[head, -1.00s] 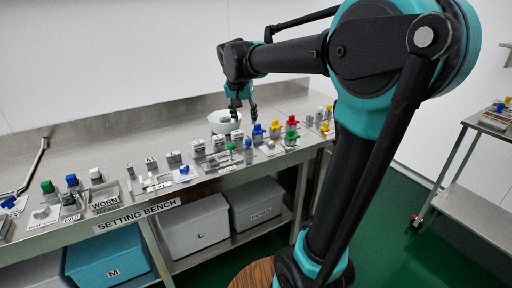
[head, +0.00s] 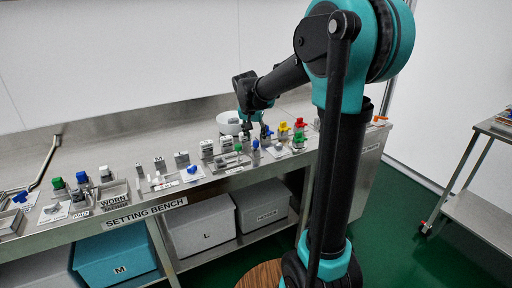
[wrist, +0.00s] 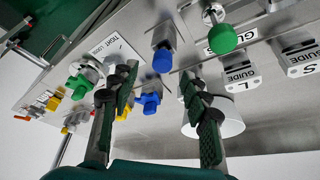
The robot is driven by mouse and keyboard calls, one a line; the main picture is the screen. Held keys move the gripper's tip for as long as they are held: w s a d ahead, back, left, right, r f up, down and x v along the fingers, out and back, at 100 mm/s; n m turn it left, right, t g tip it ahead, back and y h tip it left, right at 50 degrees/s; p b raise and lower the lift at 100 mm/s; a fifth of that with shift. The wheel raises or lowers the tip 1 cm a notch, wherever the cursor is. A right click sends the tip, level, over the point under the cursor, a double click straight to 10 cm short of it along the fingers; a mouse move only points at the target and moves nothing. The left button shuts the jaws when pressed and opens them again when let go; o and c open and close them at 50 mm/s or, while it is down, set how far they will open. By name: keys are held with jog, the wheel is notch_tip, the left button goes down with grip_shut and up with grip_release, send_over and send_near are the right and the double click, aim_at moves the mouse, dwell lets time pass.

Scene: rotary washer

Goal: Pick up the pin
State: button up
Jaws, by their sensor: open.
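I cannot tell for certain which of the small knob-headed parts is the pin. In the wrist view my gripper (wrist: 158,76) is open, its two dark fingers apart and nothing held. A blue-headed part (wrist: 162,60) on a grey metal body shows in the gap between the fingertips, apparently beyond them. A second blue-headed part (wrist: 150,101) and a green-headed part (wrist: 222,39) are nearby. In the head view my gripper (head: 256,132) points down just above the bench, among these parts. A blue-headed part (head: 256,148) stands just in front of it.
The steel setting bench (head: 100,160) holds several blocks, including a guide block (wrist: 238,76). A white round container (head: 229,122) stands behind them. A tight/loose card (wrist: 103,46) lies near the left finger. Red (head: 299,122) and yellow (head: 284,127) parts stand close to the right.

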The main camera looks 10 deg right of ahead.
aim_at(256, 142)
jog(key=x, duration=0.5)
jog(key=shift+a+f, duration=0.1)
jog(key=shift+a, duration=0.05)
grip_shut()
